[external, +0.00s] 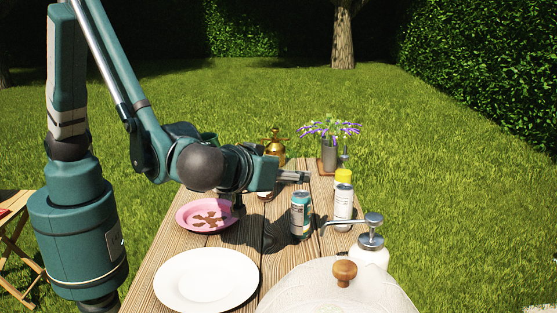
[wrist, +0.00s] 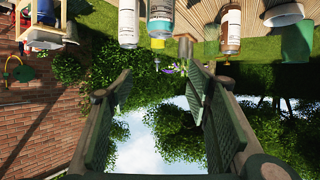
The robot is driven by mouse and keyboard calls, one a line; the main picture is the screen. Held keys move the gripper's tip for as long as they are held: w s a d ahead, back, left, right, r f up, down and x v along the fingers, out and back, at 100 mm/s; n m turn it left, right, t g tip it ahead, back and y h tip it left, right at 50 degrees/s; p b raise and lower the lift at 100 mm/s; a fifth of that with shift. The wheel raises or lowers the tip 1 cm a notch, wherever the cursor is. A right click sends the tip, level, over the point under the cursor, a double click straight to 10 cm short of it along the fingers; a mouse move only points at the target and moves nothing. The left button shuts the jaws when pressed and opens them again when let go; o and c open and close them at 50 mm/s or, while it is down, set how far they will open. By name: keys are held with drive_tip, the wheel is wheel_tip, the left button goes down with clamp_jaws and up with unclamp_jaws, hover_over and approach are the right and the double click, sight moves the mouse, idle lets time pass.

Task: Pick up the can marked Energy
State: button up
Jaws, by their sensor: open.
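My gripper (external: 304,177) is in the air above and behind this can, pointing right, with nothing held. In the wrist view, which is upside down, my gripper (wrist: 160,75) has its two fingers wide apart with nothing between them.
A white container with a yellow top (external: 343,200) and a pump bottle (external: 370,257) stand right of the can. A pink plate (external: 184,217), a white plate (external: 206,281) and a mesh dome (external: 290,294) lie around. Potted flowers (external: 329,155) and a brass sprayer (external: 274,148) stand behind.

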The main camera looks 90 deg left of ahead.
wheel_tip(320, 180, up, 8)
drive_tip(key=m+g+h+p, duration=0.4)
drive_tip(key=m+h+p, duration=0.4)
drive_tip(key=m+h, duration=1.05)
hover_over(297, 192)
drive_tip(key=m+y, duration=0.3)
drive_tip(key=y, duration=0.1)
drive_tip(key=f, duration=1.8)
drive_tip(key=shift+w+d+f, duration=0.15)
drive_tip(key=shift+w, duration=0.05)
